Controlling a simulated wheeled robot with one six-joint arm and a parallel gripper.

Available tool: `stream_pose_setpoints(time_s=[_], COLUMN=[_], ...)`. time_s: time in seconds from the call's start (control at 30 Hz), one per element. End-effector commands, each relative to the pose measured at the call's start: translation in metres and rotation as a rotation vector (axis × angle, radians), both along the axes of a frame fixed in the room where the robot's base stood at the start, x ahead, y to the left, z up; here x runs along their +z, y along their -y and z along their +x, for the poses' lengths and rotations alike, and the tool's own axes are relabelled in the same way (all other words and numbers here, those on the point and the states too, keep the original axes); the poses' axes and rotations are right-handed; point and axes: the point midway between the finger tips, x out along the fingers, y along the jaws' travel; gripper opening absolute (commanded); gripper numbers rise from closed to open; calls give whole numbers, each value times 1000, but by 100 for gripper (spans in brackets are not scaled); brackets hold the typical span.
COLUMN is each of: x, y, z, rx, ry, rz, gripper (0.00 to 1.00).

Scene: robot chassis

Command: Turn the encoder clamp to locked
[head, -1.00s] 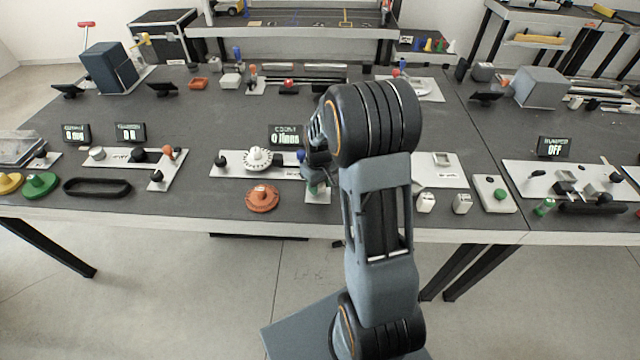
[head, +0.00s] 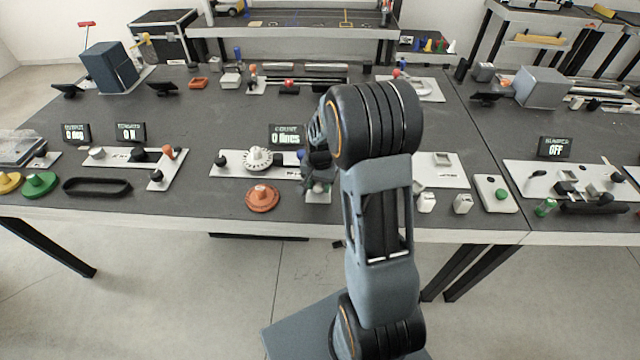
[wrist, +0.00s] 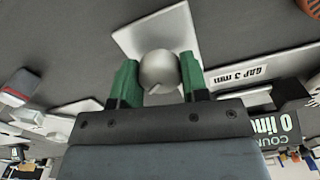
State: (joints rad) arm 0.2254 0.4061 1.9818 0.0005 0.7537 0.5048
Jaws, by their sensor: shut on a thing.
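My gripper (wrist: 157,82) has its two green fingers on either side of a rounded grey knob (wrist: 158,68), shut on it. The knob stands on a small white plate (wrist: 135,35) and looks like the encoder clamp; no locked marking is readable. In the head view my gripper (head: 318,174) is low over the front of the table, and my arm hides part of it. The encoder board (head: 228,168) with a white toothed disc (head: 258,158) lies just left of it. Its display (head: 287,134) reads 0 lines.
An orange round piece (head: 263,198) lies left of my gripper near the table's front edge. A "GAP 3 mm" label (wrist: 245,77) is beside the plate. White blocks (head: 426,202) and a green-button box (head: 495,194) stand to the right.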

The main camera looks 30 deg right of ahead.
Motion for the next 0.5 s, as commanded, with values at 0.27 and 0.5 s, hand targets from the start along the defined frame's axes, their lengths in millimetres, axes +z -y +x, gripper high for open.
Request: stream_pose_setpoints(time_s=[0.27,0.5], x=[0,0], y=[1,1], z=[0,0], rx=[-247,-419], ry=[-1,0], rz=[-1,-1], gripper=[17,17])
